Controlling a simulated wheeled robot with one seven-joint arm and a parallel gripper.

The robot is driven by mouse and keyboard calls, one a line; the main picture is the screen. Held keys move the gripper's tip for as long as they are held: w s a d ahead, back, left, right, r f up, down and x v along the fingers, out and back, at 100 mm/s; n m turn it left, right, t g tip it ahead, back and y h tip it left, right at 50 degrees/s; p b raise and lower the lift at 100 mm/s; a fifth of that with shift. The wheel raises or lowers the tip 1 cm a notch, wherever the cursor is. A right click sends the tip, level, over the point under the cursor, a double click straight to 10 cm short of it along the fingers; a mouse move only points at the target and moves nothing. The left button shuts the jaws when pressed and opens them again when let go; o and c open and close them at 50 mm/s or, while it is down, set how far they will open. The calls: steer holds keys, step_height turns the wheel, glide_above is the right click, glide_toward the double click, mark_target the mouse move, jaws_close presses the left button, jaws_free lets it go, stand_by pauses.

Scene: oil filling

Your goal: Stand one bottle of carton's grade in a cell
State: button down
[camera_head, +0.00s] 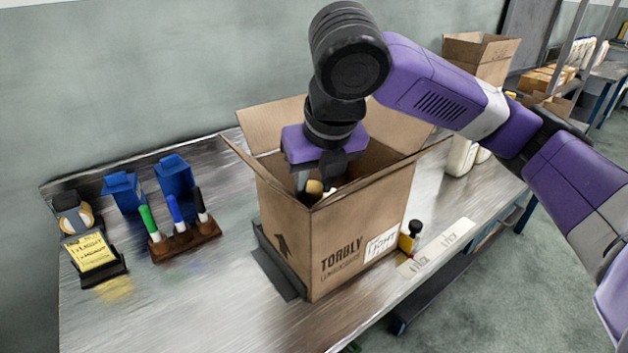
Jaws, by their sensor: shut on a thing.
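The open cardboard carton (356,243) stands on the metal bench with its flaps spread. Its front reads "TORGLY", and a white label (382,244) with handwriting, perhaps "LIGHT", is on its lower right. My gripper (318,183) points down into the carton and is shut on a bottle. Only the bottle's tan cap (314,187) shows between the fingers; its body is hidden behind the carton's front wall. The cells and the bottle's foot are hidden, so I cannot tell whether it touches the bottom. Pale bottles (462,157) stand on the bench behind the carton at the right.
A marker rack (185,241), two blue containers (124,192), a tape dispenser (72,214) and a yellow note pad (91,254) stand at the left. Another open carton (480,57) stands behind.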

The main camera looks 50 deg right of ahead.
steer(key=shift+f+b, duration=0.4)
steer(key=shift+f, duration=0.2)
steer(key=c, duration=1)
jaws_free()
steer(key=shift+o, duration=0.5)
steer(key=p+v, duration=0.1)
steer(key=v, duration=0.6)
steer(key=shift+r, duration=0.4)
steer(key=shift+s, duration=0.1)
